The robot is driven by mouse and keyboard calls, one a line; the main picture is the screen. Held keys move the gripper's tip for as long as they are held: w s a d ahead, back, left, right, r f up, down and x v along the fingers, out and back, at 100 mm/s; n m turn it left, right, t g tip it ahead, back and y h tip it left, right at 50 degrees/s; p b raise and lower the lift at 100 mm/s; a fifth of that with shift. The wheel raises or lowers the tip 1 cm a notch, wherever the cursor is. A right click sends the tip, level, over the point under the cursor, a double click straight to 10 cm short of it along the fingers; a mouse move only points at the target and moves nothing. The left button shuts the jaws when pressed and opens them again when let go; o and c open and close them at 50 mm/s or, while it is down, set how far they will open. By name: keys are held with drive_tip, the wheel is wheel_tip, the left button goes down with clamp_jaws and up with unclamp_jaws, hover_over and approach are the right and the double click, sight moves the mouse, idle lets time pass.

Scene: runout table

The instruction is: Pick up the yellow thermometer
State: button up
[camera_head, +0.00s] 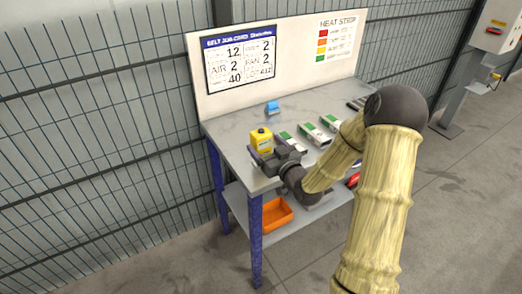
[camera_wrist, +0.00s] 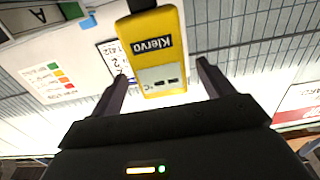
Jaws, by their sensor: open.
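The yellow thermometer (camera_head: 261,141) stands upright near the left end of the grey table (camera_head: 232,144). In the wrist view the thermometer (camera_wrist: 156,52) shows its face with the label "Klervo" and a pale display, upside down in the picture. My gripper (camera_head: 265,158) is at the thermometer in the head view, its fingers low beside it. In the wrist view my gripper (camera_wrist: 160,75) is open, with one finger on each side of the thermometer and a gap to each. I cannot tell how deep the thermometer is between the fingers.
A small blue object (camera_head: 272,108) stands behind on the table. Several green-and-white boxes lie to the right, partly behind my arm. A white backboard (camera_head: 295,62) with notices rises along the back edge. An orange bin (camera_head: 277,215) sits on the lower shelf.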

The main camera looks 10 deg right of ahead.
sight(258, 135)
drive_tip(key=x, duration=0.3)
drive_tip(key=p+x, duration=0.1)
drive_tip(key=shift+w+a+r, duration=0.15)
drive_tip(key=shift+w+r, duration=0.1)
drive_tip(key=shift+r, duration=0.05)
drive_tip(key=shift+w+a+f, duration=0.1)
drive_tip(key=shift+w, duration=0.25)
drive_tip(key=c, duration=1.1)
drive_tip(key=shift+o, duration=0.2)
wheel_tip(258, 135, up, 10)
drive_tip(key=shift+r, duration=0.1)
